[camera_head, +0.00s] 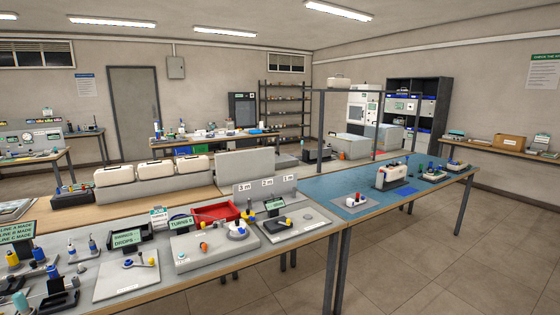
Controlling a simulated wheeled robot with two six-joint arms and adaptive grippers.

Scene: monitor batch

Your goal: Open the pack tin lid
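Neither of my grippers is in view. I cannot tell for certain which thing is the pack tin. Several cream lidded boxes (156,173) stand in a row along the back of the near bench, with their lids down. All of these are small and some way off, so latches and lid edges are not clear.
The long bench (300,246) holds a red tray (216,213), a "TUMBS B" sign (182,223), a "DROPS" sign (125,238) and several instrument plates. The blue mat (345,180) has bare room. The tiled floor (430,255) in front is clear.

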